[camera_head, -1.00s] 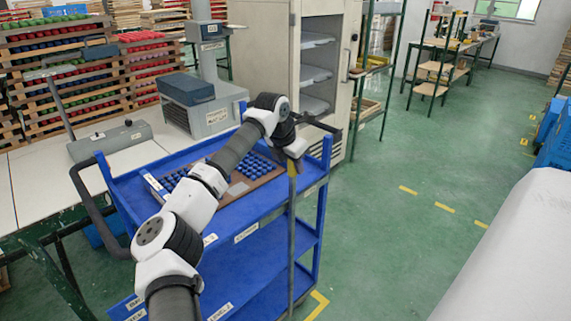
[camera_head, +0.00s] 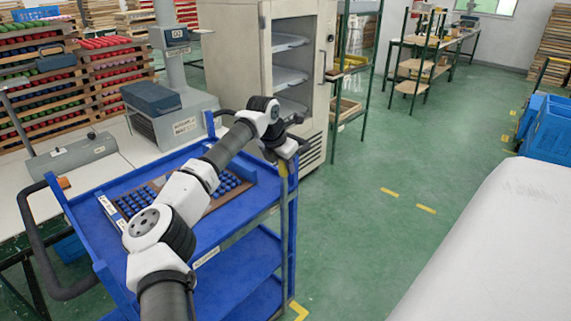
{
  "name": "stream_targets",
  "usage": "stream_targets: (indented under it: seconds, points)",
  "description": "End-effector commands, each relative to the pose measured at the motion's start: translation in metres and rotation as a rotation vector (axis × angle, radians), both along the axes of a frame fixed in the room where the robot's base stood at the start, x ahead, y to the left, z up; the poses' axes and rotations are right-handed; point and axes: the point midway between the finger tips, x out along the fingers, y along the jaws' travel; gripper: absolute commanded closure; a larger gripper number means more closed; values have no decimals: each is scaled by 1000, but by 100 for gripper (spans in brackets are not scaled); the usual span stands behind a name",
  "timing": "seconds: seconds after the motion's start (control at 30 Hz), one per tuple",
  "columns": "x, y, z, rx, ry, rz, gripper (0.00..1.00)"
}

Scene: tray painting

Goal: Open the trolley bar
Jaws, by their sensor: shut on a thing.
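The blue trolley (camera_head: 225,215) stands at centre left, with several shelves. Its bar (camera_head: 284,225) is a thin grey upright rod with a yellow part at the top, close to the trolley's right front post. My gripper (camera_head: 284,163) is shut on the top end of the bar. The fingertips are small and partly hidden by my wrist, so the exact contact cannot be made out. My arm reaches across the trolley's top shelf and hides part of it.
A tray (camera_head: 208,207) of dark blue pieces lies on the top shelf. A black handle (camera_head: 38,262) curves out at the trolley's left. A cream cabinet (camera_head: 238,60) with an open front stands behind. Green floor (camera_head: 365,245) is clear to the right; a white surface (camera_head: 490,250) fills the lower right.

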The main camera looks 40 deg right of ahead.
Motion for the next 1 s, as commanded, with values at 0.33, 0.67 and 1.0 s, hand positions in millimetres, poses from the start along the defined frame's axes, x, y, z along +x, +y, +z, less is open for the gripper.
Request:
stream_targets:
  seconds: [0.33, 0.67, 1.0]
  points:
    - [1, 0, 1, -1, -2, 1, 100]
    - [0, 0, 1, -1, -1, 0, 56]
    - [1, 2, 4, -1, -2, 1, 56]
